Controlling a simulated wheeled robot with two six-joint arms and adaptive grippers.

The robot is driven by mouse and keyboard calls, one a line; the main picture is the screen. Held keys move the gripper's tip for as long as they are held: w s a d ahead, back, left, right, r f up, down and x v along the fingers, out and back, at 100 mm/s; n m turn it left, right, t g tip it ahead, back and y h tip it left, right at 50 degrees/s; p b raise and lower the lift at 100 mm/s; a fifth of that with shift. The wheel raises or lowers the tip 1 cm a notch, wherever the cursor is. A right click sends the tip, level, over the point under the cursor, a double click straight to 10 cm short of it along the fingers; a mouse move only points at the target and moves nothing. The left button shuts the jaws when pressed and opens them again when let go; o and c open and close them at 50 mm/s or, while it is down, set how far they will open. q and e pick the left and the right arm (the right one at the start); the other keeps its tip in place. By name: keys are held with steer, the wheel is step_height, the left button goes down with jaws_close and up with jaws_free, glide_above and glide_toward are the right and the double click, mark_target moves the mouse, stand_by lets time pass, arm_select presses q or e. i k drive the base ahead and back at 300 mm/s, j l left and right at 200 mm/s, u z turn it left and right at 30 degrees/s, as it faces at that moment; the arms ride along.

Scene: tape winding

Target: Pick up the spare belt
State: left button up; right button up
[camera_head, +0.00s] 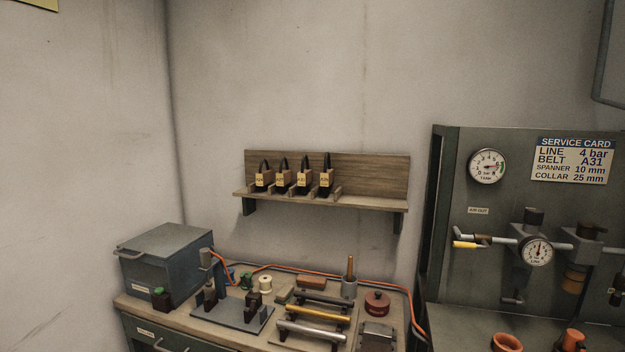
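Several black belts stand in wooden holders with yellow tags on the wall shelf (370,202). From left they are a first belt (264,164), a second belt (283,163), a third belt (304,162) and a taller rightmost belt (327,161). The tags are small; the third tag (303,182) looks like A31, but I cannot read it surely. The service card (572,160) on the right panel reads BELT A31, LINE 4 bar, SPANNER 10 mm and COLLAR 25 mm. Neither of my grippers shows in the head view.
Below the shelf, a workbench (180,318) holds a grey-blue box (168,262), a stand (232,311), several rollers (315,315), a red round container (377,303) and an orange cable (385,283). A dark panel (455,210) with gauges stands at right. The space before the shelf is clear.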

mark_target(305, 177)
steer(key=i+j, duration=0.2)
steer(key=j, duration=0.2)
steer(key=i+j+u, duration=0.1)
steer(key=j, duration=0.35)
steer(key=i+j, duration=0.3)
steer(key=i+j+u, duration=0.1)
steer(key=j, duration=0.4)
steer(key=i, duration=0.1)
